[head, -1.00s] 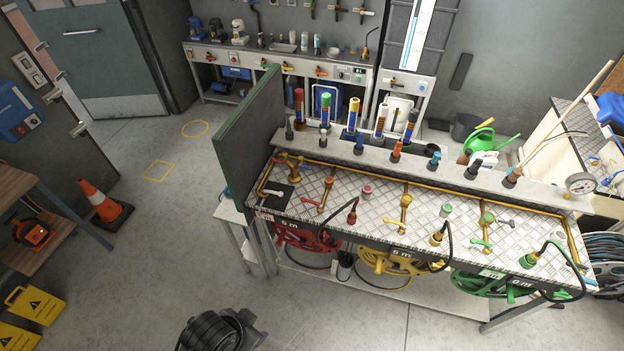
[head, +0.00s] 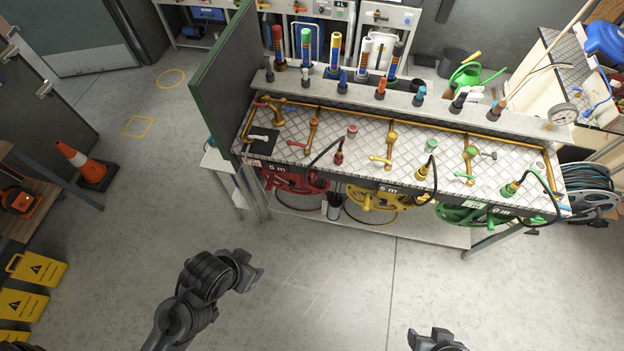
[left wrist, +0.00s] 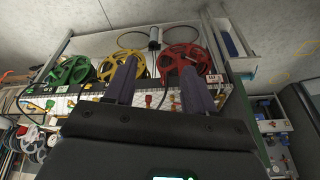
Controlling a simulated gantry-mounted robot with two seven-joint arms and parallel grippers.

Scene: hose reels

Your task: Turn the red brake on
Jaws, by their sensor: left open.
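The red hose reel (head: 290,181) hangs under the left end of the bench. Above it on the plate are a red-handled lever (head: 297,144), a round red knob on a short post (head: 352,130) and a red hose fitting (head: 338,157). I cannot tell which of these is the brake. My left gripper (head: 252,272) is open and empty, over the floor in front of the bench and apart from it. In the left wrist view its fingers (left wrist: 158,70) are spread, with the red reel (left wrist: 184,64) beyond them. My right gripper (head: 437,338) is partly visible at the bottom edge, its jaws unclear.
Yellow (head: 377,197) and green (head: 470,214) reels hang further right. A green upright panel (head: 215,75) closes the bench's left end. A shelf (head: 400,97) with coloured bottles runs behind the plate. The floor before the bench is clear; a traffic cone (head: 85,165) stands left.

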